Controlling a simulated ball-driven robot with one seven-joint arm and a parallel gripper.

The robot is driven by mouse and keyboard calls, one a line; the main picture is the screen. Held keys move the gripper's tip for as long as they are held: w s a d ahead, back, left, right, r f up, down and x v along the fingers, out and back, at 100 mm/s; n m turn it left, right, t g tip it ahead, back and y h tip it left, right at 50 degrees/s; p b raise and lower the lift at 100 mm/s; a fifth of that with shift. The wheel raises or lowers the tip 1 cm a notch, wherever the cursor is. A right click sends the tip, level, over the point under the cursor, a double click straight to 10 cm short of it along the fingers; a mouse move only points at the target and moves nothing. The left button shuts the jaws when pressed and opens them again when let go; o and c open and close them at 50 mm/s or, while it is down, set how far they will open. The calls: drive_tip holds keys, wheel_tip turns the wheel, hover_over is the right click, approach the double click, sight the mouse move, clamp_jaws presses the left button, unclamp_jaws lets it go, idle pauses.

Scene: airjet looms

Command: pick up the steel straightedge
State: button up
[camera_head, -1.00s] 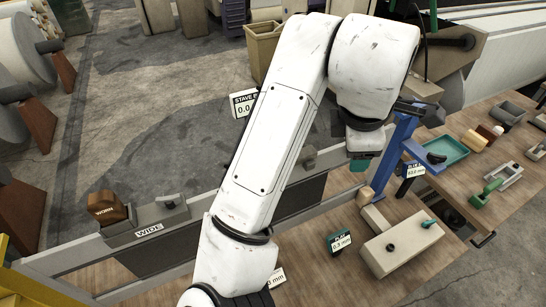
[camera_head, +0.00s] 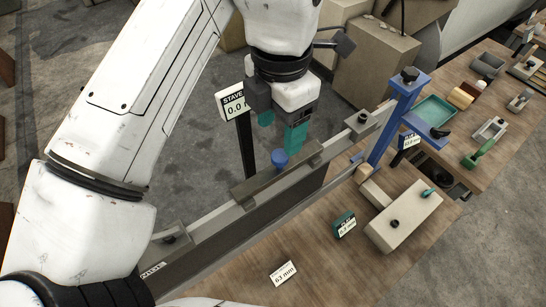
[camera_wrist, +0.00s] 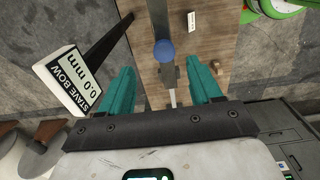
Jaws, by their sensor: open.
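A grey bar with a blue knob (camera_head: 280,158) on it, which looks like the steel straightedge (camera_head: 300,160), lies along the top of a long rail. In the wrist view the blue knob (camera_wrist: 164,50) shows between my fingers, with the narrow grey bar running under it. My gripper (camera_head: 281,131) has two teal fingers, spread apart and empty, just above the knob. The gripper also shows in the wrist view (camera_wrist: 161,72), one finger on each side of the bar. I cannot tell how far the fingertips are from the bar.
The stave bow sign (camera_head: 234,103) stands on a dark post close left of my gripper. A blue clamp post (camera_head: 393,125) rises at the rail's right end. A cream block (camera_head: 403,218) and a 63 mm card (camera_head: 284,273) lie on the wooden table. A teal tray (camera_head: 436,111) is farther right.

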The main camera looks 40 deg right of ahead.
sight(279, 155)
wheel_tip(279, 155, down, 4)
drive_tip(key=shift+f, duration=0.1)
drive_tip(key=f+b, duration=0.2)
drive_tip(key=b, duration=0.1)
drive_tip(key=f+b, duration=0.1)
drive_tip(key=shift+s+a+f, duration=0.1)
drive_tip(key=shift+s+f, duration=0.2)
drive_tip(key=shift+f, duration=0.1)
drive_tip(key=shift+f+b, duration=0.8)
drive_tip(key=shift+b, duration=0.3)
drive_tip(key=shift+r, duration=0.1)
clamp_jaws()
